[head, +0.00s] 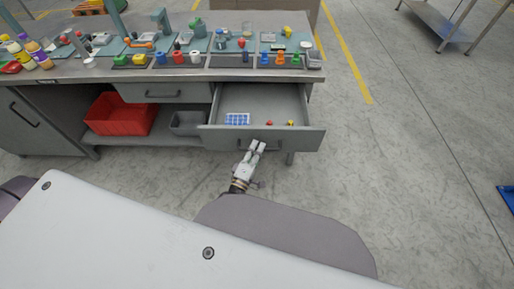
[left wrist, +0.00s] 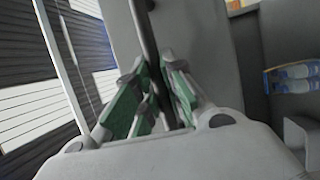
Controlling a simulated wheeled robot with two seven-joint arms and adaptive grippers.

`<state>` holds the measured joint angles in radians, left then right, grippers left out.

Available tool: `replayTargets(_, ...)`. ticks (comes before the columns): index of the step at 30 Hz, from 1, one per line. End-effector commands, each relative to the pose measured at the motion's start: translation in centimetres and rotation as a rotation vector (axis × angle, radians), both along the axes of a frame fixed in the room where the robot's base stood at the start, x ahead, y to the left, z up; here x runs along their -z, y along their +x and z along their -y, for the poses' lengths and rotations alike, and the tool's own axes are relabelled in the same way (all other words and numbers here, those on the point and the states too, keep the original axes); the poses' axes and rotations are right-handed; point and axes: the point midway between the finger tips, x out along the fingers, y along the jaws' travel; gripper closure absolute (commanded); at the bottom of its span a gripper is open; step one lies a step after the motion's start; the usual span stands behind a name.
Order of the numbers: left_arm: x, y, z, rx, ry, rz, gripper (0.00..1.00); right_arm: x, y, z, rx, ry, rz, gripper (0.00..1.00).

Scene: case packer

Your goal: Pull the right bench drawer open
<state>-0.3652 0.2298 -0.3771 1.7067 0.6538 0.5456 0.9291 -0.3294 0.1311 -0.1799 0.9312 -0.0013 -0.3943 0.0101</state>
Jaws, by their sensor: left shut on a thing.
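The right bench drawer (head: 305,138) is pulled out from under the bench, and its inside shows. It holds a blue and white gridded item (head: 237,119) and a few small red and yellow pieces (head: 291,123). My left gripper (head: 257,146) is at the drawer's front, shut on its dark bar handle (left wrist: 146,35). In the left wrist view the green-padded fingers (left wrist: 152,95) stand on both sides of the bar. My right gripper is in neither view.
The bench top (head: 160,73) carries bottles, small trays and coloured parts. A left drawer (head: 165,92) is shut. A red bin (head: 121,114) and a grey bin (head: 187,123) stand on the lower shelf.

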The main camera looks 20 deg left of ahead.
Motion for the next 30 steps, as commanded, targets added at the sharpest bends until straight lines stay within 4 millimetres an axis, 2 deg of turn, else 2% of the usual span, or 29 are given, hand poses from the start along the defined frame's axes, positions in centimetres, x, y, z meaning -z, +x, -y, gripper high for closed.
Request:
replayTargets(2, 0.1, 0.0, -0.1, 0.000, 0.001, -0.003, 1.00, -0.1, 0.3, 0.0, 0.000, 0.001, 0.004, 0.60)
replayTargets(3, 0.1, 0.0, -0.1, 0.000, 0.001, -0.003, 0.87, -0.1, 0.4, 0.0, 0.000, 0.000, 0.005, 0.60)
replayTargets(5, 0.1, 0.0, -0.1, 0.000, 0.001, -0.003, 0.80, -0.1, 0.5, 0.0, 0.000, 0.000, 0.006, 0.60)
replayTargets(6, 0.1, 0.0, -0.1, 0.000, 0.001, -0.003, 0.79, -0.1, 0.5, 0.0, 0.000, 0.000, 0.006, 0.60)
replayTargets(20, -0.3, 0.0, 0.0, 0.000, -0.001, 0.000, 0.79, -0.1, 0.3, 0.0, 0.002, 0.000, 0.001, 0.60)
replayTargets(26, -1.5, 0.0, 0.0, -0.001, -0.001, 0.001, 0.79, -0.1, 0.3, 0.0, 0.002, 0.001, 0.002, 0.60)
replayTargets(30, -3.2, 0.1, -0.1, -0.003, -0.004, 0.007, 0.79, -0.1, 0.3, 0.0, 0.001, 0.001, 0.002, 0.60)
